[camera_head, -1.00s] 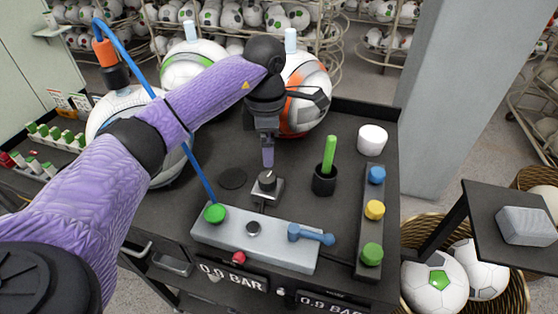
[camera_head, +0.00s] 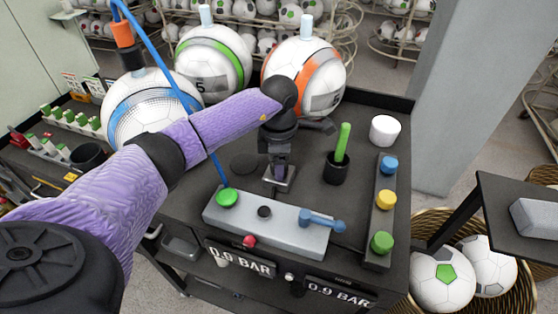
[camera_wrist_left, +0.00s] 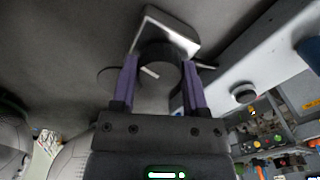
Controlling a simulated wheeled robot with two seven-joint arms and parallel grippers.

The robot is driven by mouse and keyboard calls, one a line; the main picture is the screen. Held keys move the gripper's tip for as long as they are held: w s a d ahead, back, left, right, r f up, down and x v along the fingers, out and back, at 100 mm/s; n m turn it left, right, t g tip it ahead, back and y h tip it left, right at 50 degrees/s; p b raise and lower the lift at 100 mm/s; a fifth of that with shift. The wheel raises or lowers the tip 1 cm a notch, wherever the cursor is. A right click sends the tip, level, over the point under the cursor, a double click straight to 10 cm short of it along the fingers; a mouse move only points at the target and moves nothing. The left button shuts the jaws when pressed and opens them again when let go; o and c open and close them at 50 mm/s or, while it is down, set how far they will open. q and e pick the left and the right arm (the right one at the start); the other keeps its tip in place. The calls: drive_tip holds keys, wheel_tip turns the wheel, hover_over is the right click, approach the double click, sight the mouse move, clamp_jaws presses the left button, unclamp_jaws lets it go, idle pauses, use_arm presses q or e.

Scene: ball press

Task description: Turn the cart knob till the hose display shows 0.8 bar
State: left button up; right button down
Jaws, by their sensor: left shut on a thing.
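The cart knob is a dark round cap with a white mark (camera_wrist_left: 152,73), seen in the wrist view on a pale metal base plate (camera_wrist_left: 172,28). My left gripper (camera_wrist_left: 158,92) has its purple fingers shut on the knob from both sides. In the head view the left gripper (camera_head: 279,171) points down at the base plate and hides most of the knob. On the cart front, the left display (camera_head: 240,260) reads 0.9 BAR and the right display (camera_head: 340,293) reads 0.9 BAR. My right gripper is not in view.
A grey box (camera_head: 265,224) with a green button, a red knob and a blue lever (camera_head: 322,221) lies just in front. A black cup with a green stick (camera_head: 336,169) and a button strip (camera_head: 381,215) stand right. Balls stand behind.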

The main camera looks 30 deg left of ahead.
use_arm(q)
clamp_jaws()
drive_tip(key=shift+r+n+p, duration=0.1)
drive_tip(key=shift+n+p, duration=0.25)
drive_tip(key=shift+n, duration=0.75)
drive_tip(key=shift+n+p, duration=0.45)
drive_tip(key=shift+n, duration=1.25)
drive_tip(key=o, duration=0.9)
unclamp_jaws()
